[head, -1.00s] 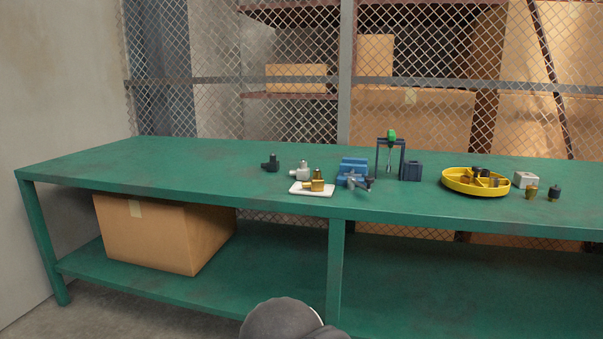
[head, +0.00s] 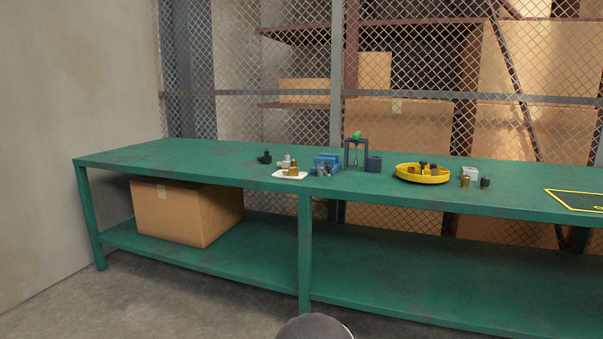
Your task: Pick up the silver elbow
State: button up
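The silver elbow (head: 284,162) is small in the head view. It stands on the green workbench (head: 220,165), left of the blue vise (head: 327,162) and just behind a white tray (head: 279,175). A brass elbow (head: 293,169) sits on that tray and partly overlaps it in the view. A black elbow (head: 265,157) stands to its left. My gripper is not in view. Only a dark rounded part of my own body shows at the bottom edge.
A green-handled tool in a dark stand (head: 357,150), a dark blue block (head: 374,164), a yellow round tray (head: 422,178) with parts and small fittings (head: 465,181) stand to the right. A cardboard box (head: 180,212) is on the lower shelf. The bench's left end is clear.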

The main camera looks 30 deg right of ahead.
aim_at(285, 164)
jog(key=z, duration=0.7)
jog(key=i, duration=0.45)
jog(key=z, duration=0.7)
jog(key=i, duration=0.9)
jog(key=u, duration=0.65)
jog(key=i, duration=0.95)
jog(key=u, duration=0.85)
